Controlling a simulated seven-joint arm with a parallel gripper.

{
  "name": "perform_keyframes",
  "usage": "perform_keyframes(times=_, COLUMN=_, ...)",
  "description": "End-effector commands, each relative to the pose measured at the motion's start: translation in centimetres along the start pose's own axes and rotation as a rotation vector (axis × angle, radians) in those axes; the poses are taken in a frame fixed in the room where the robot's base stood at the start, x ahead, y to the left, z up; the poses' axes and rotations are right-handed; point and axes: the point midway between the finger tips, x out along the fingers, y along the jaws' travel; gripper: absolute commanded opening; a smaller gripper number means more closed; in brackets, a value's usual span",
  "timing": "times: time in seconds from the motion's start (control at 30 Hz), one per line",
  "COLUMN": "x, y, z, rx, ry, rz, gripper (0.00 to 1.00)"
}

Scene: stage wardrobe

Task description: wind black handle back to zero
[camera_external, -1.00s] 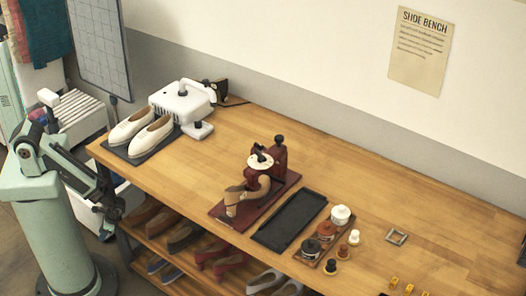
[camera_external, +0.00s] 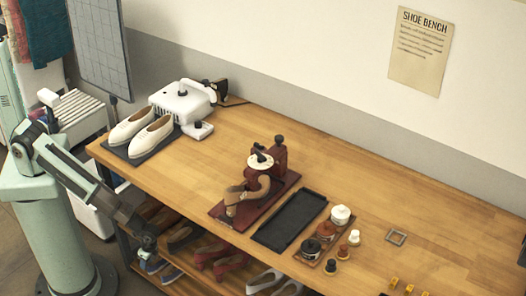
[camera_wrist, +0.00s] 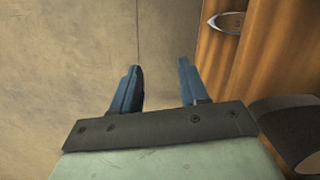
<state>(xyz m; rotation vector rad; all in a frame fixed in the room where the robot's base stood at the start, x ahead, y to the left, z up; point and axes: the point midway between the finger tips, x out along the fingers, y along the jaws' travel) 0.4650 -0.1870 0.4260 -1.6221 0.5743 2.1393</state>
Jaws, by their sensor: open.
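A dark red shoe-stretching device (camera_external: 279,158) stands on the wooden bench near its middle, on a dark red base board. A white round dial (camera_external: 260,161) sits on it with a small black handle (camera_external: 259,149) on top. A brown shoe (camera_external: 241,197) is fitted at its front. My gripper (camera_external: 147,243) is low in front of the bench's front edge, well left of the device and below the bench top. In the wrist view my gripper (camera_wrist: 160,85) has two blue fingers apart with nothing between them. The dial's reading is too small to tell.
White shoes (camera_external: 141,130) on a dark mat and a white machine (camera_external: 183,100) stand at the bench's left end. A black tray (camera_external: 290,218) and several small jars (camera_external: 311,248) lie right of the device. Shoes fill the shelf below.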

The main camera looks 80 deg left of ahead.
Motion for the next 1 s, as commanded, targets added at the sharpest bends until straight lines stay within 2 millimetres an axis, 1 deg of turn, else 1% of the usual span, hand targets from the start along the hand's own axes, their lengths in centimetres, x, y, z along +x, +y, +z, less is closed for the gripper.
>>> perform_keyframes(times=0.03, x=-0.8, y=1.4, z=-2.8, rx=0.048, ry=0.026, rz=-0.011, gripper=0.44)
perform_keyframes(times=0.1, x=-2.0, y=3.3, z=-5.6, rx=0.111, ry=0.057, rz=-0.022, gripper=0.44)
perform_keyframes(times=0.17, x=-3.0, y=5.2, z=-7.9, rx=0.165, ry=0.084, rz=-0.031, gripper=0.44)
perform_keyframes(times=0.2, x=-3.8, y=6.5, z=-9.5, rx=0.201, ry=0.102, rz=-0.036, gripper=0.44)
perform_keyframes(times=0.27, x=-5.0, y=8.7, z=-11.7, rx=0.254, ry=0.129, rz=-0.044, gripper=0.44)
perform_keyframes(times=0.3, x=-5.7, y=10.3, z=-13.1, rx=0.291, ry=0.147, rz=-0.049, gripper=0.44)
perform_keyframes(times=0.37, x=-7.0, y=12.8, z=-15.1, rx=0.345, ry=0.174, rz=-0.057, gripper=0.44)
perform_keyframes(times=0.4, x=-7.8, y=14.5, z=-16.4, rx=0.382, ry=0.192, rz=-0.061, gripper=0.44)
perform_keyframes(times=0.47, x=-9.1, y=17.3, z=-18.1, rx=0.436, ry=0.218, rz=-0.067, gripper=0.44)
perform_keyframes(times=0.5, x=-10.1, y=19.2, z=-19.3, rx=0.474, ry=0.236, rz=-0.071, gripper=0.44)
perform_keyframes(times=0.57, x=-11.5, y=22.3, z=-20.9, rx=0.529, ry=0.263, rz=-0.076, gripper=0.44)
perform_keyframes(times=0.6, x=-12.6, y=24.4, z=-22.0, rx=0.567, ry=0.282, rz=-0.079, gripper=0.44)
perform_keyframes(times=0.67, x=-14.6, y=27.8, z=-23.6, rx=0.625, ry=0.312, rz=-0.084, gripper=0.44)
perform_keyframes(times=0.7, x=-16.0, y=29.7, z=-24.6, rx=0.66, ry=0.33, rz=-0.088, gripper=0.44)
perform_keyframes(times=0.73, x=-17.0, y=30.9, z=-25.2, rx=0.682, ry=0.341, rz=-0.091, gripper=0.44)
perform_keyframes(times=0.8, x=-19.6, y=33.0, z=-26.7, rx=0.726, ry=0.363, rz=-0.099, gripper=0.44)
perform_keyframes(times=0.87, x=-22.1, y=33.8, z=-27.9, rx=0.751, ry=0.378, rz=-0.109, gripper=0.44)
perform_keyframes(times=0.9, x=-23.9, y=34.0, z=-28.7, rx=0.764, ry=0.385, rz=-0.115, gripper=0.44)
perform_keyframes(times=0.93, x=-25.2, y=34.0, z=-29.3, rx=0.77, ry=0.389, rz=-0.121, gripper=0.44)
perform_keyframes(times=0.97, x=-26.6, y=33.8, z=-29.9, rx=0.776, ry=0.393, rz=-0.127, gripper=0.44)
perform_keyframes(times=1.0, x=-28.4, y=33.3, z=-30.6, rx=0.781, ry=0.396, rz=-0.134, gripper=0.44)
